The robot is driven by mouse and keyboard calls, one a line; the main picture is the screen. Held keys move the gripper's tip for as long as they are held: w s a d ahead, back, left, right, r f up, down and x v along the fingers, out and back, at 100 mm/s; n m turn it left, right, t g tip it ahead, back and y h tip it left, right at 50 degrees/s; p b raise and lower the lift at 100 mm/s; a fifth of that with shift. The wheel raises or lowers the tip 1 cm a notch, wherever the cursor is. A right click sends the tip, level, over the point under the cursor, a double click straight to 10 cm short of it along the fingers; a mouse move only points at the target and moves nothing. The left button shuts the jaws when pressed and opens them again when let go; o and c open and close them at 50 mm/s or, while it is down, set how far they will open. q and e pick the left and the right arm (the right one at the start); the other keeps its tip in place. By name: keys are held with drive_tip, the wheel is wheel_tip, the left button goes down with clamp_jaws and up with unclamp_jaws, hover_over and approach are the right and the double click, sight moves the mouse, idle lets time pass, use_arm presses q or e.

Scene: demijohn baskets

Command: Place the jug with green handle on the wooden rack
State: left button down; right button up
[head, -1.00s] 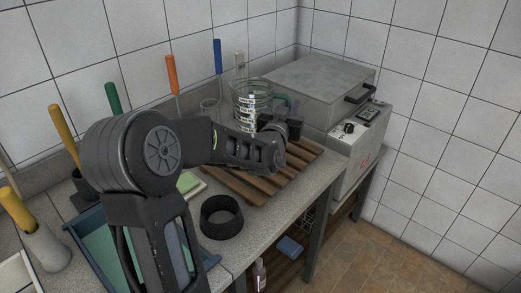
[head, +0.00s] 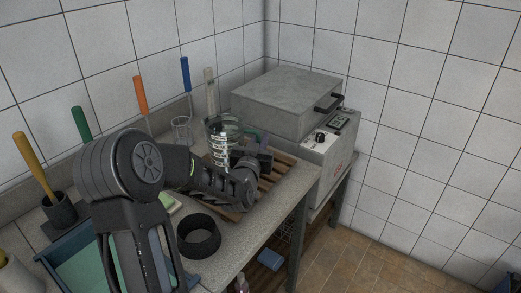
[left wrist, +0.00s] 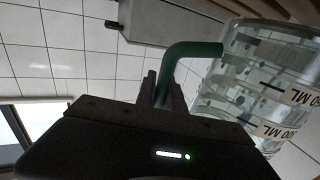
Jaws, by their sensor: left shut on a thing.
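The glass jug (head: 219,143) with markings stands upright over the far part of the wooden rack (head: 276,171). I cannot tell whether its base touches the slats. My left gripper (head: 255,157) reaches it from the front right and is shut on its green handle. In the left wrist view the jaws close around the lower end of the green handle (left wrist: 190,50), beside the clear jug wall (left wrist: 262,85). My arm hides much of the rack and the jug's base. My right gripper is not in view.
A grey metal box appliance (head: 285,100) stands right behind the rack. A small glass beaker (head: 181,131) and several coloured-handled tools line the wall. A black ring (head: 199,237) and a blue tray (head: 62,262) lie in front. The bench edge drops to the floor.

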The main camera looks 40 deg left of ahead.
use_arm(q)
wheel_tip(320, 180, down, 4)
drive_tip(key=shift+r, duration=0.25)
drive_tip(key=shift+f, duration=0.1)
drive_tip(key=shift+f, duration=0.15)
drive_tip(key=c, duration=1.4)
unclamp_jaws()
drive_tip(key=shift+c, duration=0.2)
